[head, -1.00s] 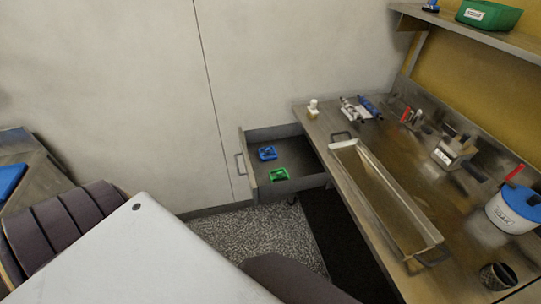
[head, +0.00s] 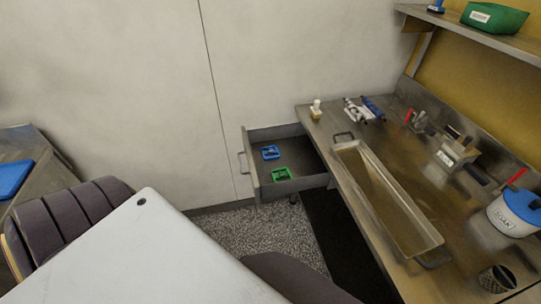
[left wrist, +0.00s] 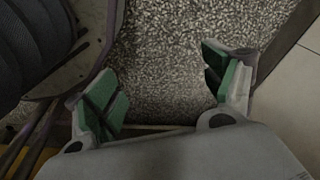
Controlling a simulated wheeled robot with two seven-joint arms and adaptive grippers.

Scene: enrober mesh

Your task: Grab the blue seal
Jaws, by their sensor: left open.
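An open drawer (head: 257,179) under the workbench holds a blue piece (head: 270,153) towards its back and a green piece (head: 282,174) nearer its front. The blue piece is small, and I cannot tell for certain that it is the blue seal. In the left wrist view my left gripper (left wrist: 165,85) is open and empty, with green pads on its fingers, above speckled floor. Neither gripper shows in the head view, so the left gripper's distance from the drawer cannot be seen.
The workbench (head: 335,150) carries a long metal tray (head: 402,222), a white tub with blue lid (head: 515,212), a tool block (head: 455,155) and a wire cup (head: 497,279). A shelf (head: 470,29) holds a green bin (head: 494,17). Speckled floor (head: 240,222) lies clear before the drawer.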

